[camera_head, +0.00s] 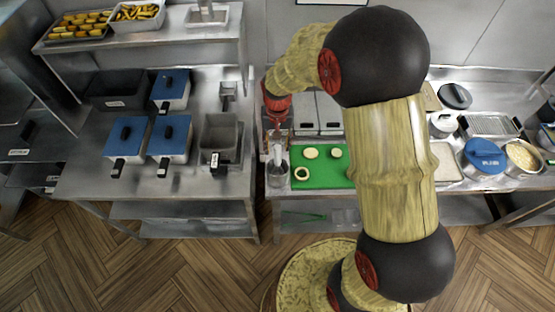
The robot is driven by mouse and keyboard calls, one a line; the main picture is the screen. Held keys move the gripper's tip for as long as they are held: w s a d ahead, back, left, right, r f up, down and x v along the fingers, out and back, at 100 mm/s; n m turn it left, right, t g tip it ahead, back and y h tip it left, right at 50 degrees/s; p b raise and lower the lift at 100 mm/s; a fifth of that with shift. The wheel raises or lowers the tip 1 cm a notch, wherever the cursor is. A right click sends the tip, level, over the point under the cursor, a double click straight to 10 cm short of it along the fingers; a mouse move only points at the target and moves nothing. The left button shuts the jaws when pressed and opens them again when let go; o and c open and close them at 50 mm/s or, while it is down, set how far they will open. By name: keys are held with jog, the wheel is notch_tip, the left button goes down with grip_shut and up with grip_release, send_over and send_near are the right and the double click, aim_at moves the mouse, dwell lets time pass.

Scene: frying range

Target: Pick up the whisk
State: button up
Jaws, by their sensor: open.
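My gripper (277,132) is at the end of my arm, left of the arm's middle links, pointing down over the left end of the right-hand counter. It is small in the picture and appears open. A metal container (277,177) stands directly below it, left of the green cutting board. A pale upright piece shows between the gripper and the container's mouth; I cannot tell whether it is the whisk's handle or part of the gripper. I cannot make out the whisk clearly anywhere else, and my arm hides part of the counter.
The green board (319,171) bears several round pale pieces. Blue-lidded containers (171,136) stand on the left counter. A blue-lidded pot (484,157) and a pan of pale food (522,156) are at the right. Trays of food (80,25) sit on the upper shelf.

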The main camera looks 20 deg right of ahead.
aim_at(278, 158)
jog(key=shift+s+f+p, duration=0.15)
jog(key=shift+f+p, duration=0.45)
jog(key=shift+f, duration=3.4)
jog(key=shift+c, duration=1)
grip_shut()
